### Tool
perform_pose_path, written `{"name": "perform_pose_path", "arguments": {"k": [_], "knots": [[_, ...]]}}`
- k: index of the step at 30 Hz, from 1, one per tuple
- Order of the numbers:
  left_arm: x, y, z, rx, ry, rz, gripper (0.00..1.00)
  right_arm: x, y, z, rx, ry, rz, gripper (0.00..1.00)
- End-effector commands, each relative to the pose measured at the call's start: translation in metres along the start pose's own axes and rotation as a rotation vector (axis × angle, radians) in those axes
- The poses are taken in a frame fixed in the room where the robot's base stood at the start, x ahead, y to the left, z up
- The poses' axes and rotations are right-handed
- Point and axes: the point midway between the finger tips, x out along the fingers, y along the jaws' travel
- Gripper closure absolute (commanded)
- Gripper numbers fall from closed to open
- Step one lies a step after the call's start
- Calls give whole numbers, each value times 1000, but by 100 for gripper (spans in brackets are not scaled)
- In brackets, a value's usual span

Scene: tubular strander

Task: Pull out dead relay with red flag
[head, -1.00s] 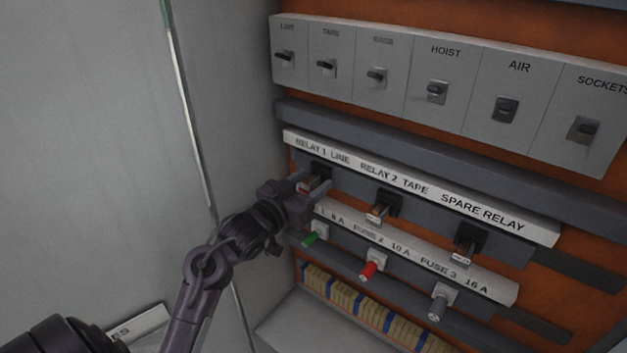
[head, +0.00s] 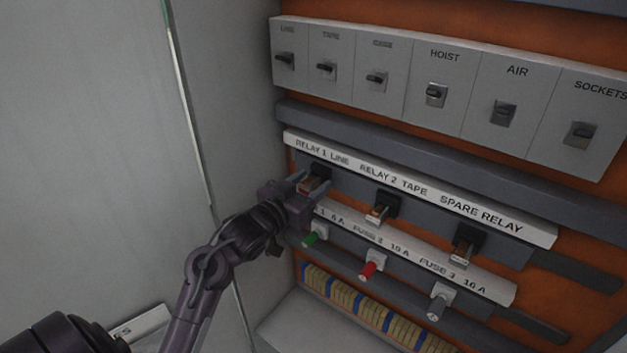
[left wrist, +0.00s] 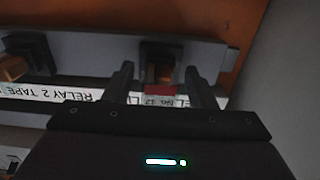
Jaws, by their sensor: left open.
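The relay under the label RELAY 1 LINE (head: 307,187) sits in its black socket at the left end of the relay row. In the left wrist view it shows a red flag (left wrist: 160,89) below the dark socket (left wrist: 160,54). My left gripper (head: 313,184) is at this relay. Its two fingers (left wrist: 159,72) stand open on either side of it, with gaps visible in the wrist view. Part of the relay is hidden by the gripper in the head view. My right gripper is not in view.
The relay 2 (head: 378,211) and the spare relay (head: 461,250) sit to the right. Below are a green fuse (head: 310,239), a red fuse (head: 368,269) and a grey fuse (head: 438,303). Switches (head: 376,77) line the top. A grey cabinet wall (head: 235,110) stands close at left.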

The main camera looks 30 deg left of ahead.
Motion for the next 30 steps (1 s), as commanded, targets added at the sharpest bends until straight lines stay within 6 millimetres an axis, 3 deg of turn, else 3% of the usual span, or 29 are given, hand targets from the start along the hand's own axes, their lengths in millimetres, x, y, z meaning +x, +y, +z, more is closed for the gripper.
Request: {"name": "perform_pose_path", "arguments": {"k": [4,16,30], "knots": [[0,0,0,0,0,0,49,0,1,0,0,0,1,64],[0,0,0,0,0,0,100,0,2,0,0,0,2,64],[-13,0,0,0,-1,0,100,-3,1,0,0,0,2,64]]}}
